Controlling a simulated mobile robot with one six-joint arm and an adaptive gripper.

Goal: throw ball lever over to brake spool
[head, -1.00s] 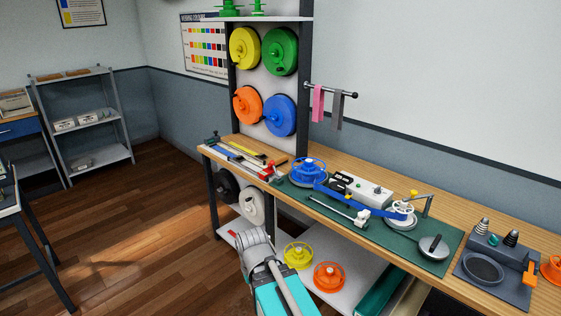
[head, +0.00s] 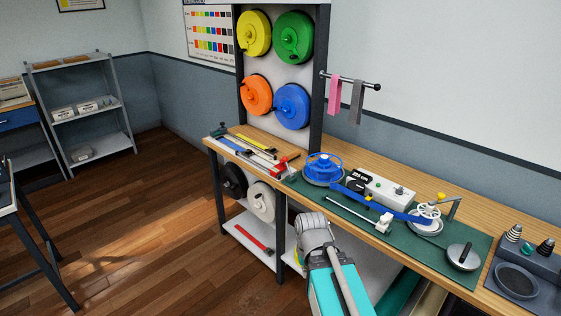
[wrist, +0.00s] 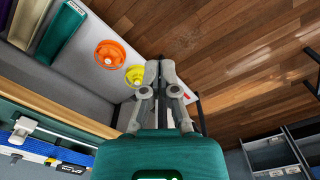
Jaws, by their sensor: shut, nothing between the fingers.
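A yellow ball knob (head: 441,196) tops a grey post-and-arm lever beside a white spoked spool (head: 428,214) on the green bench mat. A blue spool (head: 323,166) sits at the mat's left end, and a blue strap (head: 375,203) runs from it to the white spool. I cannot tell for certain which spool the lever acts on. My gripper (wrist: 160,68) is shut and empty in the wrist view, pointing toward the lower shelf and floor, away from the lever. In the head view my arm stands in front of the bench and the fingertips are not clear.
A grey display box (head: 390,187) stands behind the strap. A grey disc with a black handle (head: 464,256) is at the mat's right. In the wrist view, orange (wrist: 112,54) and yellow (wrist: 134,74) spools sit on the lower shelf. Open floor lies left of the bench.

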